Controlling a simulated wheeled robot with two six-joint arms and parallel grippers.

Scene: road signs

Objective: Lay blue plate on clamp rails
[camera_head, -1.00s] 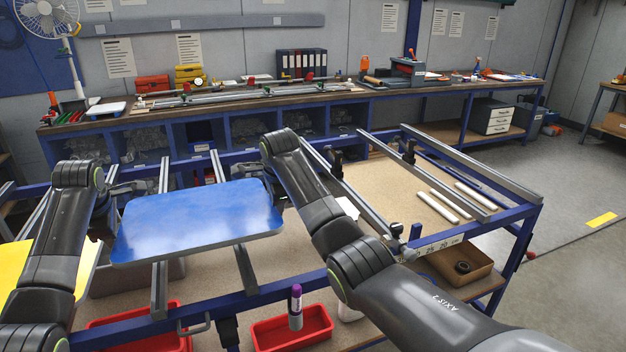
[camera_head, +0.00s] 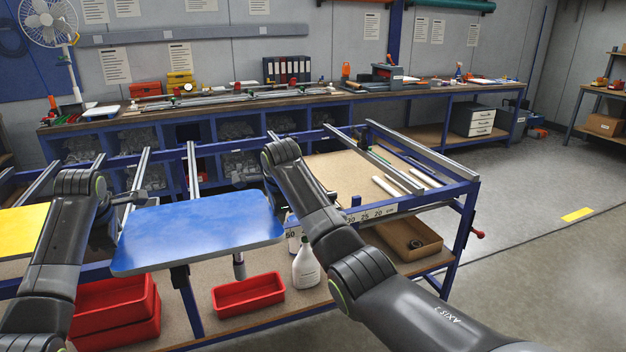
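The blue plate (camera_head: 200,232) is held roughly level in front of my body, over the front edge of the workbench. My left gripper (camera_head: 120,222) is shut on the plate's left edge. My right gripper (camera_head: 277,200) is at the plate's right edge, mostly hidden behind my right forearm; the plate is carried between both grippers. Grey clamp rails (camera_head: 193,165) run front to back behind the plate, with another rail (camera_head: 141,172) to its left. The plate hides their near ends. I cannot see it touching them.
A yellow plate (camera_head: 22,219) lies at the far left. Red bins (camera_head: 248,294) and a white bottle (camera_head: 306,263) stand on the lower shelf. A cardboard box (camera_head: 400,243) sits lower right. White rods (camera_head: 403,180) lie on the right of the bench. Floor at right is clear.

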